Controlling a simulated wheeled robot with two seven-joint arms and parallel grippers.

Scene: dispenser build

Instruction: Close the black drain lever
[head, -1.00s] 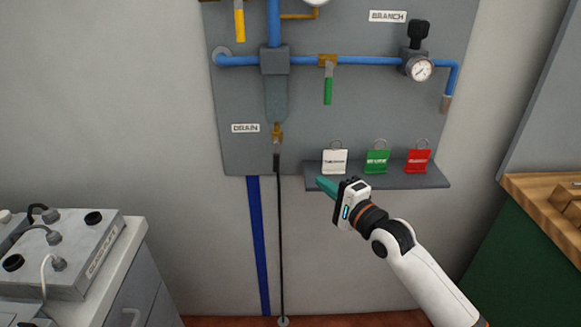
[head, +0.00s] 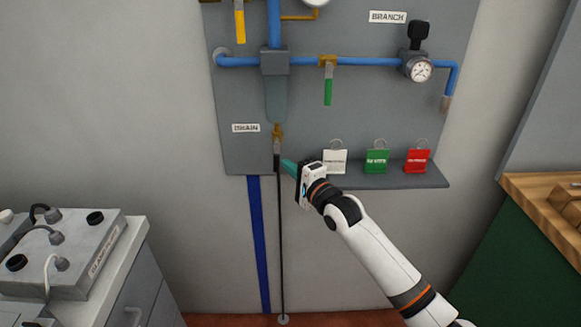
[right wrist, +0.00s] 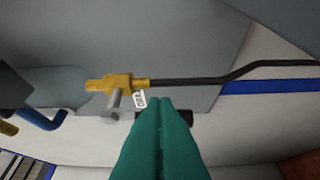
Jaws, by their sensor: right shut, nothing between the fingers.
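The brass drain valve (head: 277,132) is on the grey panel, right of the DRAIN label (head: 246,128). A dark lever piece (head: 276,158) points down just below it, in line with the black drain hose (head: 281,230). In the right wrist view the brass valve (right wrist: 112,82) has a short grey stem and a small white tag. A black piece (right wrist: 186,117), apparently the lever's grip, is mostly hidden behind my fingers. My right gripper (head: 286,166) is shut and empty, its green tips (right wrist: 160,104) just right of the lever. I cannot tell whether they touch. My left gripper is out of view.
A small shelf (head: 400,179) with white, green and red tags is right of my right gripper. The green-handled (head: 328,92) and yellow-handled (head: 239,27) valves are above. A grey cabinet stands at left; a wooden-topped bench (head: 550,205) stands at right.

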